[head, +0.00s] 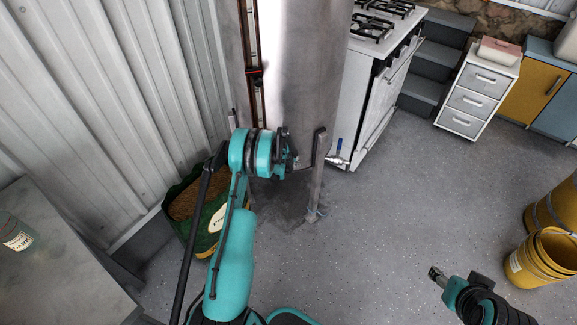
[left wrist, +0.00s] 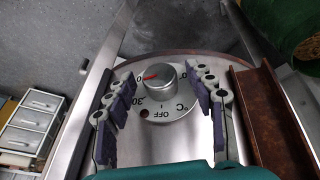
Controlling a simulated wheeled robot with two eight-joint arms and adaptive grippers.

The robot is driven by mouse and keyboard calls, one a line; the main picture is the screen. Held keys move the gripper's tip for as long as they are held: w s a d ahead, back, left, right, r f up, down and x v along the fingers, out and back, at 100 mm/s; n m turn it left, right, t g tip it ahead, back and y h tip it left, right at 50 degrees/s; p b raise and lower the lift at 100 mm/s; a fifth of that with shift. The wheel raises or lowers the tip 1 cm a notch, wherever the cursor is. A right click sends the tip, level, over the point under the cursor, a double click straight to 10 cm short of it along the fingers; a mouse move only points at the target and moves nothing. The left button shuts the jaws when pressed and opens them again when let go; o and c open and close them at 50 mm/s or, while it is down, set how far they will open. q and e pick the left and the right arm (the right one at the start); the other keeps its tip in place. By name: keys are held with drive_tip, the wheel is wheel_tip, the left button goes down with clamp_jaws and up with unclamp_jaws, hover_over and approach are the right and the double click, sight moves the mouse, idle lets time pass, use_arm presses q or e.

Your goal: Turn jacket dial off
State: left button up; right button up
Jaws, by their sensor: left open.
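The jacket dial (left wrist: 165,103) is a pale round plate with a silver knob (left wrist: 160,80) at its centre. The knob's red mark points to the left in the left wrist view, away from the OFF lettering at the lower edge. My left gripper (left wrist: 165,105) is open, with one finger on each side of the dial and no visible contact with the knob. In the head view my left gripper (head: 288,155) is at the lower front of the steel tank (head: 305,75), and the dial is hidden behind it. My right gripper (head: 436,273) is over bare floor; its opening is unclear.
A rusty channel (left wrist: 270,120) runs beside the dial. A tank leg (head: 318,170) and a blue-handled valve (head: 339,146) are right of my left gripper. A green sack (head: 190,205) stands at left, and yellow buckets (head: 543,258) at right. The middle floor is clear.

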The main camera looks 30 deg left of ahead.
use_arm(q)
drive_tip(key=shift+c, duration=0.3)
drive_tip(key=c, duration=1.1)
drive_tip(key=shift+h, duration=0.3)
drive_tip(key=shift+s+a+n+t+h, duration=0.1)
drive_tip(key=shift+a+n+t+h, duration=0.1)
drive_tip(key=shift+t+h, duration=0.3)
drive_tip(key=shift+s+a+n+t+h, duration=0.1)
drive_tip(key=shift+n+t+h, duration=0.1)
drive_tip(key=shift+t+h, duration=0.25)
drive_tip(key=shift+f+n+t+h, duration=0.15)
drive_tip(key=shift+n+t+h, duration=0.15)
drive_tip(key=shift+t+h, duration=0.9)
drive_tip(key=shift+h, duration=0.25)
